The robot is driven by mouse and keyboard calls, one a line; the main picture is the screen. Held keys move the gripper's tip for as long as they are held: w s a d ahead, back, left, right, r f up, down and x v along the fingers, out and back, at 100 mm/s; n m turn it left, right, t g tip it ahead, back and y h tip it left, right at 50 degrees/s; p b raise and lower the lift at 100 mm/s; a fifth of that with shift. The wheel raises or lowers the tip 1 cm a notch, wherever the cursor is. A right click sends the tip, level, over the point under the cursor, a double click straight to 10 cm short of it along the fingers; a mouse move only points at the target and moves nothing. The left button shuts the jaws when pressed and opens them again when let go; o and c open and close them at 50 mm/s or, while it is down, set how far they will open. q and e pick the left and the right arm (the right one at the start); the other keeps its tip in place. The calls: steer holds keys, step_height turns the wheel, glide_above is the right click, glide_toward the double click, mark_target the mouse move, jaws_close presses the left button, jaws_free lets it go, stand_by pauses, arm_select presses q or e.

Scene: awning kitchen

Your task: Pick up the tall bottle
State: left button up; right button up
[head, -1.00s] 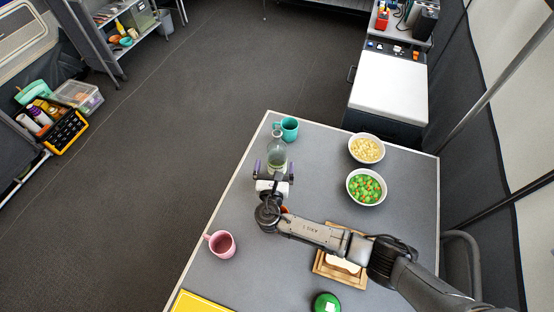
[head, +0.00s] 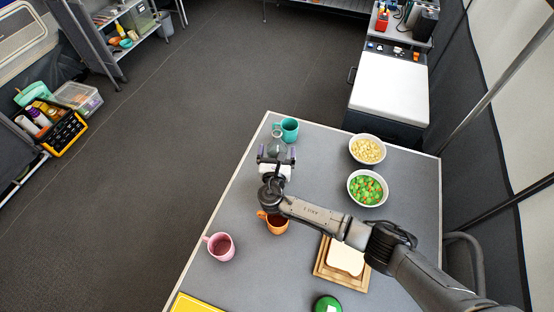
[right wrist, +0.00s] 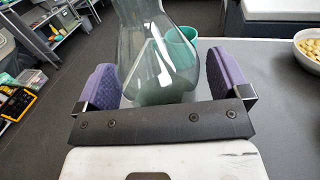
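The tall bottle (head: 276,146) is clear greenish glass and stands upright near the table's far left corner. In the right wrist view the bottle (right wrist: 155,50) rises between the two purple finger pads, with a gap visible on each side. My right gripper (head: 277,156) is open around the bottle; it also shows in the right wrist view (right wrist: 165,85). In the head view the gripper hides the bottle's lower part. My left gripper is not in view.
A teal mug (head: 289,129) stands just behind the bottle. An orange mug (head: 277,224) and a pink mug (head: 221,246) are nearer. Two bowls, one with pale pieces (head: 367,149) and one with green and orange pieces (head: 368,188), stand right. Bread lies on a wooden board (head: 321,268).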

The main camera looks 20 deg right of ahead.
steer(key=c, duration=0.7)
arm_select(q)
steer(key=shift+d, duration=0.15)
arm_select(e)
steer(key=c, duration=0.3)
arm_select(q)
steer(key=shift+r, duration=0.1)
arm_select(e)
steer(key=shift+r, duration=0.25)
